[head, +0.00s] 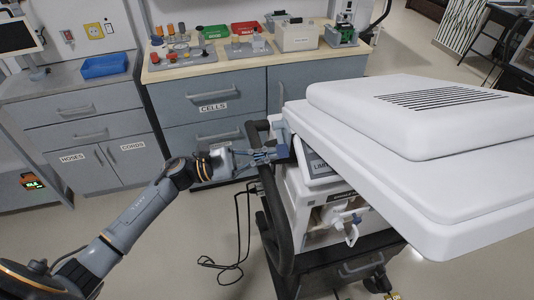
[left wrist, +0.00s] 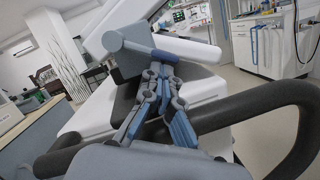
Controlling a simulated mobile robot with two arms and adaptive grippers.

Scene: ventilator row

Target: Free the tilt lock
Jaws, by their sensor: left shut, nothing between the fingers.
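The ventilator cart has a large white top (head: 430,200) that slopes across the right of the head view. At its left edge sits a blue-grey block with a lever (head: 281,137), which I take for the tilt lock. In the left wrist view this lever shows as a blue bar (left wrist: 165,53) reaching right from a grey block. My left gripper (head: 272,156) is shut and empty, its fingertips close to the bar. I cannot tell whether they touch it. The fingers hide part of the block. My right gripper is not in view.
A dark curved handle (left wrist: 255,103) of the cart runs close by my left gripper. A black cable (head: 237,240) hangs to the floor. Floor at left is clear.

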